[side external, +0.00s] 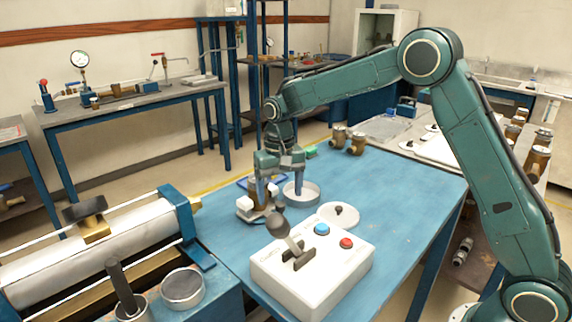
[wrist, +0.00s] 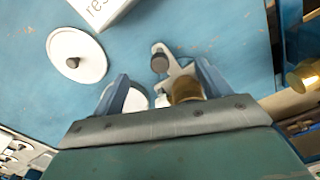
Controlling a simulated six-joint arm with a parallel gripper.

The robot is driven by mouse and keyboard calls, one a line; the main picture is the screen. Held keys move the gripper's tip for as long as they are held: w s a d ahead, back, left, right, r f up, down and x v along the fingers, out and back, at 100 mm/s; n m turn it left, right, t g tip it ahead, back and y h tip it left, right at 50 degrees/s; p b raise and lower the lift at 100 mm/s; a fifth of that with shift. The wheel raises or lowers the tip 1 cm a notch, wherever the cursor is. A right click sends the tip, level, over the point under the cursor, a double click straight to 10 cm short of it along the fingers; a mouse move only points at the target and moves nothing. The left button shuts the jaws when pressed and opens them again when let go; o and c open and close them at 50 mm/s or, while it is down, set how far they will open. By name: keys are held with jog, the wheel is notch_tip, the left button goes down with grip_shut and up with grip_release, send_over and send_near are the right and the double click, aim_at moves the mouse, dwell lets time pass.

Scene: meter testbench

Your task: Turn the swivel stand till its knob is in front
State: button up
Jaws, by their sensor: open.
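The swivel stand (side external: 246,212) is a white base at the left of the blue table, bearing a brass meter body (side external: 259,193). In the wrist view, the stand's white arm (wrist: 175,70) runs up to a dark knob (wrist: 160,63) at its upper left end. This knob lies on the side toward the control box. My gripper (side external: 280,203) points down and is open. One finger is beside the brass body, the other over the round dish. In the wrist view my gripper (wrist: 163,78) has the knob just beyond and between its fingertips. Its jaws partly hide the stand.
A round shallow dish (side external: 311,193) stands right behind the stand. A white lid with a knob (side external: 345,216) and a control box (side external: 322,279) with a lever and buttons are in front. Brass fittings (side external: 357,145) stand at the back. The table's right side is clear.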

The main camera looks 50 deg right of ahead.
jog(key=shift+f, duration=1.15)
jog(key=shift+c, duration=0.3)
jog(key=c, duration=0.4)
